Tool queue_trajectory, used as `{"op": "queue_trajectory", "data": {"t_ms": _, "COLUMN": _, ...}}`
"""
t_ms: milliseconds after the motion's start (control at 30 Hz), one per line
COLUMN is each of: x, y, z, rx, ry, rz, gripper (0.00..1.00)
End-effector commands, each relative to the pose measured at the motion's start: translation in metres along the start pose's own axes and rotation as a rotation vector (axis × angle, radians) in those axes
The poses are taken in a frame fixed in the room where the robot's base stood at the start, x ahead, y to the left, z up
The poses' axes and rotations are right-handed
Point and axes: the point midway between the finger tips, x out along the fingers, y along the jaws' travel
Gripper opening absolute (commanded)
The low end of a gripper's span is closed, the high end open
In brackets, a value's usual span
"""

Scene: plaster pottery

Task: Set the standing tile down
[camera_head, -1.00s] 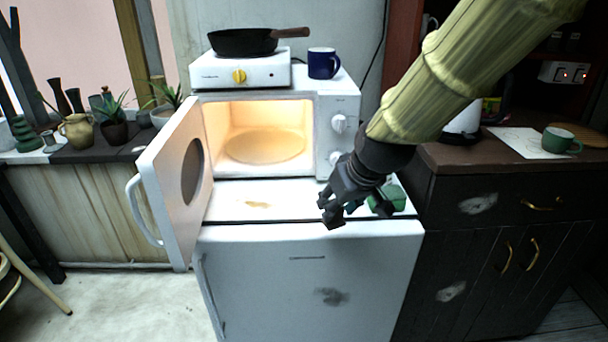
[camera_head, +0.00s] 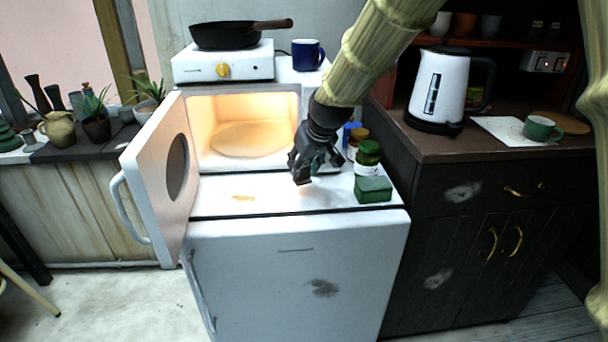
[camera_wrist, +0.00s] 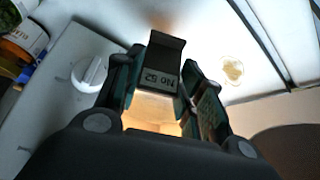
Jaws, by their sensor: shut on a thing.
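My gripper (camera_head: 303,172) hangs over the white top of the low fridge (camera_head: 325,192), in front of the right side of the open microwave. In the wrist view my gripper (camera_wrist: 158,95) has its fingers on both sides of a dark piece marked "No 52", which looks like the tile (camera_wrist: 160,62). The gripper is shut on it. In the head view the tile is hard to tell from the dark fingers. I cannot tell whether its lower edge touches the fridge top.
The microwave door (camera_head: 160,180) stands open on the left. A green box (camera_head: 373,189) and several jars (camera_head: 367,152) stand to the right of my gripper. A brown stain (camera_head: 243,198) marks the fridge top. The fridge top left of my gripper is clear.

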Motion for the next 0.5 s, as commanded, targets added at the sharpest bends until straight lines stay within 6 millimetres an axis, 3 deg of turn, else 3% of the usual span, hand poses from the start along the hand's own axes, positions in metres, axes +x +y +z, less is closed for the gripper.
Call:
{"op": "queue_trajectory", "data": {"t_ms": 300, "x": 0.027, "y": 0.0, "z": 0.016, "rx": 0.001, "ry": -0.002, "rz": -0.001, "gripper": 0.16}}
{"op": "queue_trajectory", "data": {"t_ms": 500, "x": 0.03, "y": 0.0, "z": 0.018, "rx": 0.0, "ry": 0.0, "rz": 0.0, "gripper": 0.16}}
